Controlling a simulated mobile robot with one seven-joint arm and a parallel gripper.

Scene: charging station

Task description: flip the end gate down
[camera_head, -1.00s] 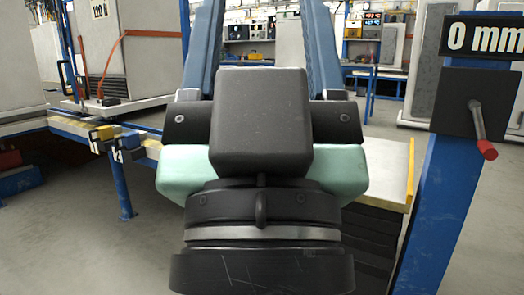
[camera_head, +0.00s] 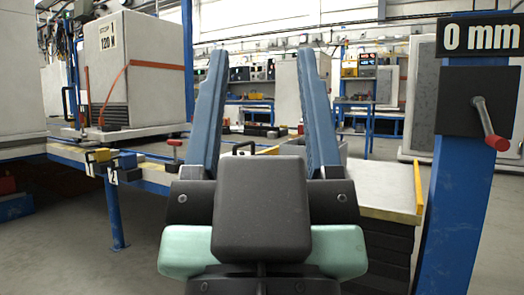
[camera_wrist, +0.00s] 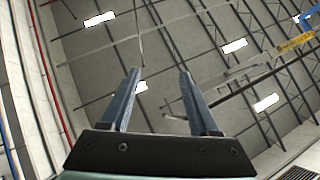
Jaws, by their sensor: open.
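A thin yellow-edged panel (camera_head: 417,187) stands up at the right end of the pale platform (camera_head: 379,186) in the head view; it looks like the end gate. My gripper (camera_head: 263,55) is in the middle of the head view, left of this panel and apart from it in the picture. Its two blue fingers point up and stand wide apart, with nothing between them. In the wrist view my gripper (camera_wrist: 159,74) also shows open and empty, against the ceiling. The panel does not show clearly in the wrist view. My gripper and wrist hide part of the platform.
A blue post with a 0 mm sign (camera_head: 482,37) and a red-handled crank (camera_head: 491,124) stands at the right. A strapped pale block (camera_head: 137,75) stands on the left bench. Floor shows at lower left.

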